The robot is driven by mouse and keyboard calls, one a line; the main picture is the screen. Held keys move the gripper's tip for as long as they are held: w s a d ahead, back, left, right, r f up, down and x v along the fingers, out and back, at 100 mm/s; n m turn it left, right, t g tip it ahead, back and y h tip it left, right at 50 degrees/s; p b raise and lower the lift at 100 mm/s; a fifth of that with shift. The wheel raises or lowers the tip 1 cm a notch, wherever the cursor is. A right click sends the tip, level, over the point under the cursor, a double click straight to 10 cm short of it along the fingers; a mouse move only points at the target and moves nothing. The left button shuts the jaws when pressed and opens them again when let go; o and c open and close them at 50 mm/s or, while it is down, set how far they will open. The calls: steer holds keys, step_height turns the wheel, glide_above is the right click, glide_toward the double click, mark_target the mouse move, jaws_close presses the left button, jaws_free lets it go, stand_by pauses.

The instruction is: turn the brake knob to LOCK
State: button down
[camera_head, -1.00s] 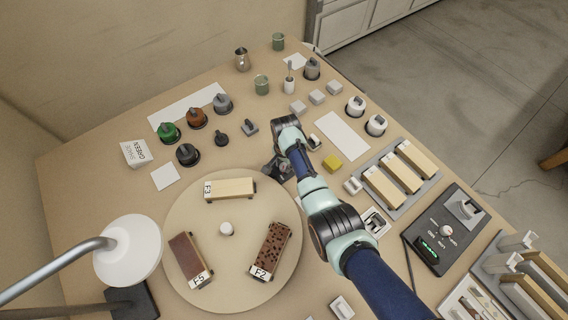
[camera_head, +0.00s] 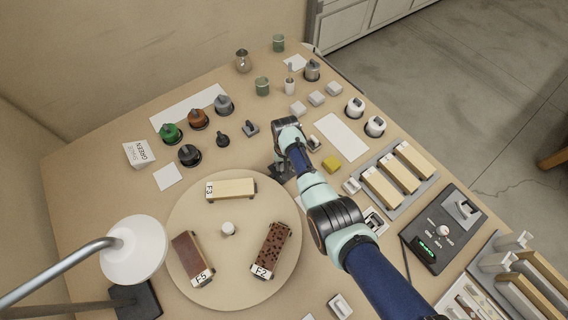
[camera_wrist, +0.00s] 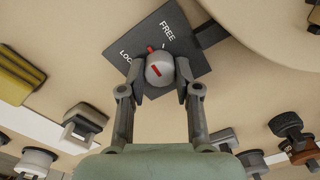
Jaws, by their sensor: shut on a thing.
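The brake knob (camera_wrist: 160,68) is a round grey knob with a red mark, on a dark plate (camera_wrist: 180,38) lettered FREE and LOCK in the wrist view. A red pointer at the knob's edge points up and slightly left, between the two words. My gripper (camera_wrist: 158,80) is shut on the knob, one finger on each side. In the head view my gripper (camera_head: 281,168) is at the dark plate beside the turntable's upper right edge; the arm hides the knob there.
The round turntable (camera_head: 210,278) carries several labelled blocks close to the plate. A yellow block (camera_head: 331,163) and a white sheet (camera_head: 341,137) lie right of my arm. Black, green, brown and grey knob-topped jars stand up and left.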

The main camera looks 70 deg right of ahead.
steer(key=n, duration=0.5)
steer(key=shift+w+n, duration=0.1)
steer(key=shift+n, duration=2.3)
steer(key=c, duration=0.8)
jaws_free()
step_height(320, 180, up, 12)
